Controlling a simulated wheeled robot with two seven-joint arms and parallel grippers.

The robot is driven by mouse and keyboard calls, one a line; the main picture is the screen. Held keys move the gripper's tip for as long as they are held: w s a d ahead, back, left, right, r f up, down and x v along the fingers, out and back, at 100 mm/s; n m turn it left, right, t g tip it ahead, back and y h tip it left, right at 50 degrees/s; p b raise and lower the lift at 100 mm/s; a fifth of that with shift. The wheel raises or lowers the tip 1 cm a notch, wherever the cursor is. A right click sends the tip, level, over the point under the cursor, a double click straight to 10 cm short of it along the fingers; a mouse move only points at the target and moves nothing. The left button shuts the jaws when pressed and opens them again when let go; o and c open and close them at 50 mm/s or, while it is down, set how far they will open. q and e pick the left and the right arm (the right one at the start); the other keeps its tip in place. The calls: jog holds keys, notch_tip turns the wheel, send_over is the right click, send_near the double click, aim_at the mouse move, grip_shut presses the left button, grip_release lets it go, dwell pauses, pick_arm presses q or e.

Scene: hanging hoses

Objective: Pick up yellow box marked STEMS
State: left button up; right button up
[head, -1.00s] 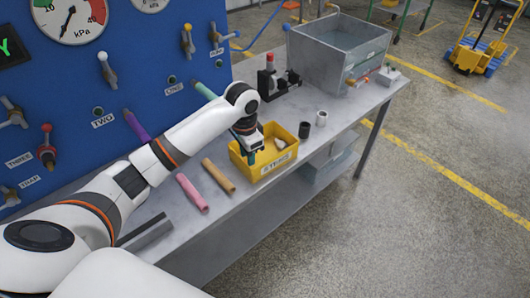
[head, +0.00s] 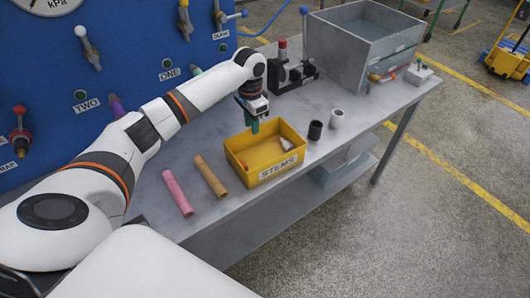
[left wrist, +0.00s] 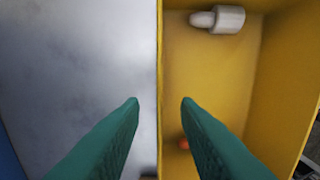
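The yellow box marked STEMS (head: 236,162) stands upright on the grey bench, its label facing the front. It holds a white fitting (head: 287,145) and a small orange-red piece. My left gripper (head: 255,128) is at the box's back rim, green fingers pointing down. In the left wrist view the open fingers (left wrist: 161,101) lie on either side of the box wall's edge (left wrist: 160,60), one over bare bench and one over the inside. Nothing is gripped. How far the tips reach below the rim is unclear. My right gripper is out of view.
A pink tube (head: 177,193) and a tan tube (head: 210,176) lie left of the box. Black (head: 315,130) and white (head: 337,119) cylinders stand to its right. A grey tank (head: 340,58) and black stand (head: 288,75) are behind. A blue valve panel (head: 130,45) rises at the left.

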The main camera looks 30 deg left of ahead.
aim_at(253, 145)
pick_arm(q)
jog(key=shift+f, duration=0.45)
jog(key=shift+w+f, duration=0.15)
jog(key=shift+f, duration=0.15)
notch_tip(253, 145, down, 4)
jog(key=shift+f+p, duration=0.2)
jog(key=shift+p, duration=0.3)
jog(key=shift+f, duration=0.25)
grip_shut()
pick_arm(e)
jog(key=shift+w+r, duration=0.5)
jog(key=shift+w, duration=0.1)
